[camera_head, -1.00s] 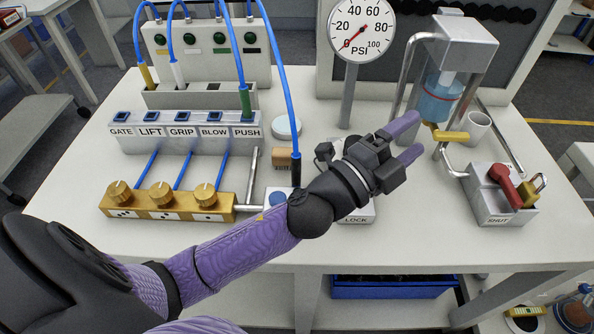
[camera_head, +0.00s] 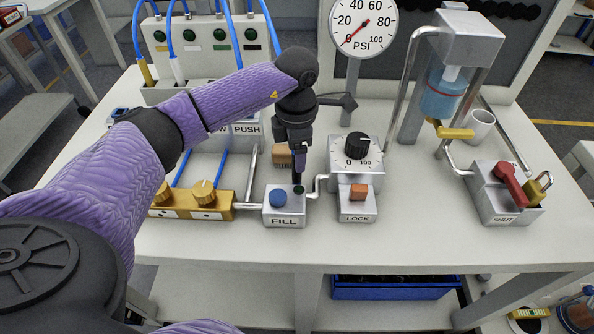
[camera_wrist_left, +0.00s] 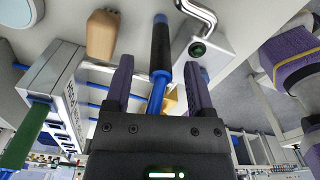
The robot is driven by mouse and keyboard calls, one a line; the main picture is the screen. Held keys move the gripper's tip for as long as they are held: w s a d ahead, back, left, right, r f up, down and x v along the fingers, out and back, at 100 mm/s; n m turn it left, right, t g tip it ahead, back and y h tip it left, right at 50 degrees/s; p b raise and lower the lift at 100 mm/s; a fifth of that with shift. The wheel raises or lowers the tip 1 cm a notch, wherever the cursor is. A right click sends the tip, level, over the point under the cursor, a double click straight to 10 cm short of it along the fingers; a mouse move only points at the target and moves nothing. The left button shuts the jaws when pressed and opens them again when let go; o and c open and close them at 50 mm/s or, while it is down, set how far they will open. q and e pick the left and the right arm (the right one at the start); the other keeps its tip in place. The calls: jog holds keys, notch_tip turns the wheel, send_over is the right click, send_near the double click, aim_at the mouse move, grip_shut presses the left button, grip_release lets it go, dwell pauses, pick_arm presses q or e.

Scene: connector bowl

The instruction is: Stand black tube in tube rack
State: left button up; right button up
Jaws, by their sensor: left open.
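The black tube (camera_wrist_left: 161,48) shows in the left wrist view, a black sleeve with a blue tip on a blue hose. It lies between the two spread fingers of my left gripper (camera_wrist_left: 158,70), which is open, with gaps visible on both sides. In the head view my left gripper (camera_head: 298,168) points down just above the FILL block (camera_head: 283,208) and hides the tube. The tube rack (camera_head: 160,94) is the grey block at the back left, holding the yellow-ended (camera_head: 149,75) and white-ended (camera_head: 179,73) tubes. My left arm hides its right part. My right gripper is out of view.
A dial block with an orange LOCK button (camera_head: 358,191) stands right of the gripper. The pressure gauge (camera_head: 363,25) stands behind it. A wooden block (camera_head: 282,156) lies close left of the gripper.

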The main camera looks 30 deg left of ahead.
aim_at(296, 177)
pick_arm(q)
notch_tip(296, 177, down, 4)
jog(key=shift+r+b, duration=0.2)
jog(key=shift+b, duration=0.1)
jog(key=shift+r, duration=0.1)
grip_shut()
